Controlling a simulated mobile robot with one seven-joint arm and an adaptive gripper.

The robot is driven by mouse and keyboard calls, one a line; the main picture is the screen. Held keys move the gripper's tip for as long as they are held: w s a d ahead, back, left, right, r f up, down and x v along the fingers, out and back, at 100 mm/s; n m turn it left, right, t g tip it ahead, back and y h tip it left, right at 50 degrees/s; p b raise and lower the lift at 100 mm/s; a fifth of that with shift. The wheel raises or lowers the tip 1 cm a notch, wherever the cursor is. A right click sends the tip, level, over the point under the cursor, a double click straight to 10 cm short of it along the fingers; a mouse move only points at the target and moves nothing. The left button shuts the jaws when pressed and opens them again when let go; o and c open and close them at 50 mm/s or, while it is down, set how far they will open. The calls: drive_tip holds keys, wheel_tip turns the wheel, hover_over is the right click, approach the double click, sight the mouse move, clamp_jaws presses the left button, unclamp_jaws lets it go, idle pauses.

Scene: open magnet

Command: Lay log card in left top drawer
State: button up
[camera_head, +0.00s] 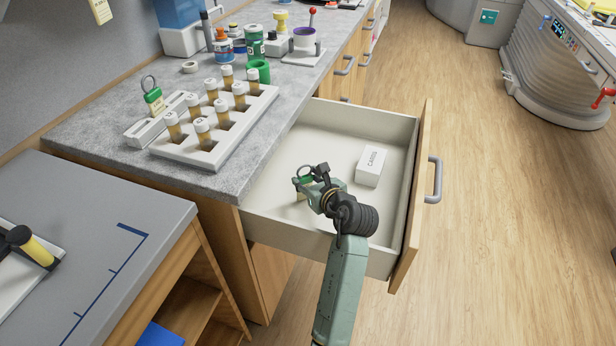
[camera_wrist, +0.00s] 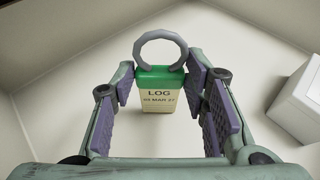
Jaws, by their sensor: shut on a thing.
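The log card (camera_wrist: 159,96) has a green top band, a grey ring and the printed word LOG. My gripper (camera_wrist: 159,78) is shut on it, with a finger pad at each side of its upper part. In the head view my gripper (camera_head: 305,182) is inside the open drawer (camera_head: 328,140), near its left side, and the card (camera_head: 302,193) is partly hidden by the fingers. The drawer floor (camera_wrist: 60,125) lies below the card. I cannot tell whether the card touches it.
A white box marked CARDS (camera_head: 371,166) lies in the drawer to the right of my gripper; it also shows in the wrist view (camera_wrist: 302,100). The drawer front (camera_head: 412,190) stands pulled out. A vial rack (camera_head: 215,140) and another green-topped tag (camera_head: 153,98) are on the counter.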

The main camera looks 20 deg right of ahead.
drive_tip(key=shift+f, duration=0.15)
drive_tip(key=o, duration=0.9)
drive_tip(key=shift+o, duration=0.2)
drive_tip(key=shift+r, duration=0.25)
drive_tip(key=shift+s+d, duration=0.1)
drive_tip(key=shift+s, duration=0.25)
drive_tip(key=b+v, duration=0.2)
drive_tip(key=v, duration=0.9)
drive_tip(key=shift+s+r, duration=0.1)
